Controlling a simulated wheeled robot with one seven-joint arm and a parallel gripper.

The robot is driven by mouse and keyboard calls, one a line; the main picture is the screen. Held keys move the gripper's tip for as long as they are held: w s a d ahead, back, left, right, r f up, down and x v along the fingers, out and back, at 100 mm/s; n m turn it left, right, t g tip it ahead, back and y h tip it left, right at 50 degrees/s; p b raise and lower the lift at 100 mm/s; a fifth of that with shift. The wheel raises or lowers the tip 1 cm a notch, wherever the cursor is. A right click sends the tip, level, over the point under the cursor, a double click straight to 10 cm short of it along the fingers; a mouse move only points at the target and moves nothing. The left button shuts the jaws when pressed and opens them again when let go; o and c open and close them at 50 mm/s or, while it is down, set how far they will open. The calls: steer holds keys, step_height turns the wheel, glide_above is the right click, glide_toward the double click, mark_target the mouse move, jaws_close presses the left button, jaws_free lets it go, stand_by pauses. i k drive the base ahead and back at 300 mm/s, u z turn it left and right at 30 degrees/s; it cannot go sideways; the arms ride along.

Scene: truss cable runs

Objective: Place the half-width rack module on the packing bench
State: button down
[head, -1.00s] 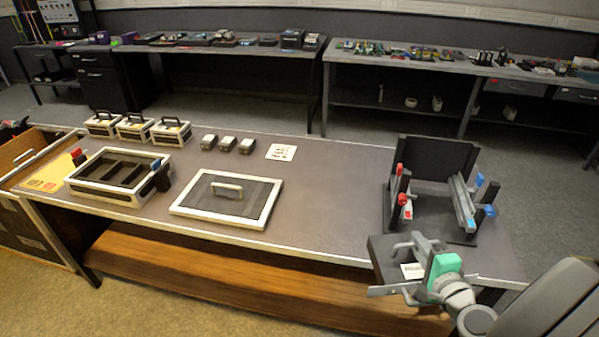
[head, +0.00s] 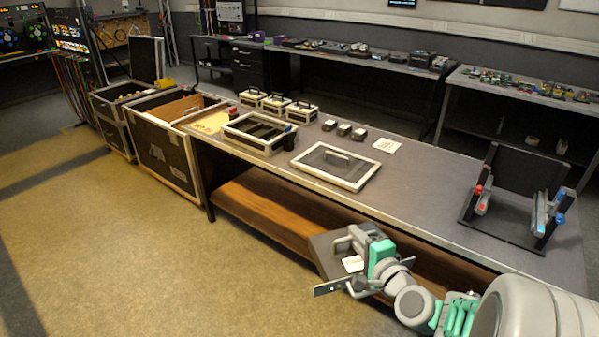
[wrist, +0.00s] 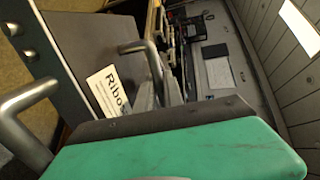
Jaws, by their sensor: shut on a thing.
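The half-width rack module (head: 324,252) is a dark box with a white label, grey handles and a metal front panel. My gripper (head: 368,252) is shut on it and holds it in front of the packing bench's front edge. In the wrist view the module (wrist: 85,45) fills the upper left, with its label reading "Ribo" and part of the text cut off. The green part of my gripper (wrist: 180,140) covers the lower part of that view and hides the grip itself. The packing bench (head: 425,190) has a grey top and a wooden lower shelf.
On the bench are an open white-rimmed case (head: 262,146), a framed lid (head: 336,181), small cases (head: 275,103), small blocks (head: 344,129), a white card (head: 387,145) and a black rack stand (head: 513,200). Bare top lies between lid and stand. Open floor (head: 130,240) is at left.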

mark_target(408, 196)
steer(key=u, duration=0.4)
steer(key=k, duration=0.15)
steer(key=z, duration=0.75)
steer(key=i, duration=1.4)
steer(key=u, duration=0.8)
